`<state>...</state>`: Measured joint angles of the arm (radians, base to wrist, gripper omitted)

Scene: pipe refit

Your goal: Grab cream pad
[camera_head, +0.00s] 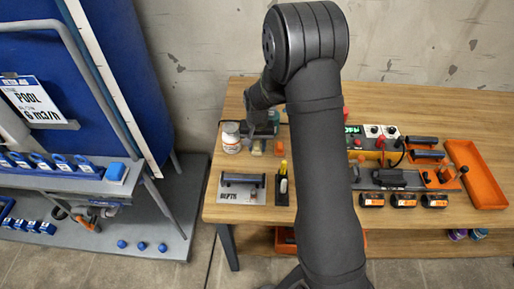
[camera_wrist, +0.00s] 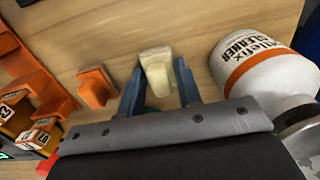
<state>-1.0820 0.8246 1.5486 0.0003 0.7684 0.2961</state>
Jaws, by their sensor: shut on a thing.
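The cream pad (camera_wrist: 157,70) is a small pale block at the upper middle of the wrist view. My gripper (camera_wrist: 160,88) has its two blue-grey fingers on either side of the pad and is shut on it. The pad's lower part is partly hidden by the gripper body. In the head view the cream pad (camera_head: 256,149) is a small pale spot just below my gripper (camera_head: 258,138), at the left part of the wooden table. I cannot tell whether the pad touches the table.
An orange pad (camera_wrist: 96,87) lies beside the left finger. A white cleaner container (camera_wrist: 262,70) stands close on the right. Orange-and-black items (camera_wrist: 28,110) are at the left. In the head view an orange tray (camera_head: 476,174) lies at the table's right end.

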